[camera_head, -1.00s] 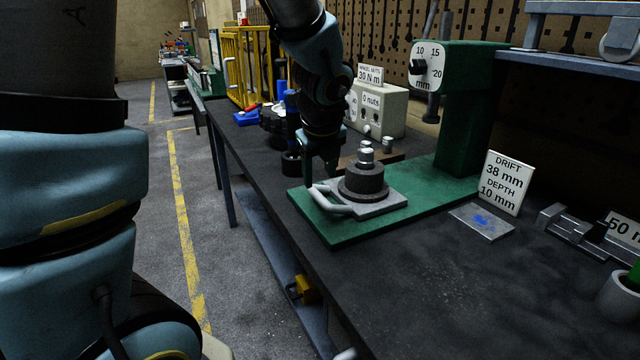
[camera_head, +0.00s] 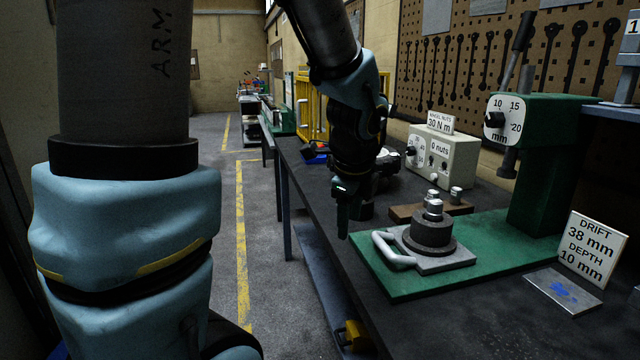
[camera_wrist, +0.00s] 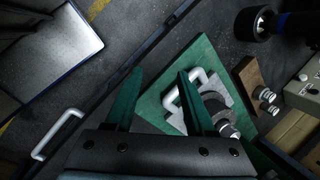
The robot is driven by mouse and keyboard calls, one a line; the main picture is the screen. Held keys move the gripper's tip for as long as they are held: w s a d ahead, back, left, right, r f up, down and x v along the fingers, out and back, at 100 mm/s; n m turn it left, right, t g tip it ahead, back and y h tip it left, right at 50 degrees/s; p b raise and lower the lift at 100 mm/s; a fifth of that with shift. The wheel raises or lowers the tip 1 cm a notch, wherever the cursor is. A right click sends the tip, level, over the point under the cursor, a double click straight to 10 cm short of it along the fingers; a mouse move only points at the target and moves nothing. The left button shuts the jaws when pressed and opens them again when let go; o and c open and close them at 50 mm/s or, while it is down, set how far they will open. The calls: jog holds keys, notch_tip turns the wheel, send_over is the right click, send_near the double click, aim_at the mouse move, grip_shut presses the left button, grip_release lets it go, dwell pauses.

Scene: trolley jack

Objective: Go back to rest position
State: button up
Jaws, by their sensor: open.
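My gripper (camera_head: 345,222) hangs pointing down, open and empty, just left of the green press base (camera_head: 395,278) in the head view. In the wrist view its two green fingers (camera_wrist: 158,92) stand apart with nothing between them. A grey plate with a white handle (camera_head: 392,250) lies on the green base, carrying a dark round stepped part (camera_head: 433,236) with a metal pin on top. The wrist view shows the handle (camera_wrist: 182,88) near the right finger, which partly covers the plate.
The green press (camera_head: 540,160) with its dial stands at the right. A nut-torque box (camera_head: 443,155) stands behind the base. The aisle floor (camera_head: 212,180) left of the bench (camera_head: 318,210) is clear.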

jog(key=s+a+f+n+g, duration=0.1)
jog(key=s+a+f+n, duration=0.1)
jog(key=a+n, duration=0.6)
jog(key=s+a+f+n+g, duration=0.1)
jog(key=a+n, duration=0.7)
jog(key=n, duration=0.8)
notch_tip(320, 180, down, 2)
jog(key=shift+s+a+f, duration=0.15)
jog(key=shift+s+a, duration=0.1)
jog(key=shift+s, duration=0.45)
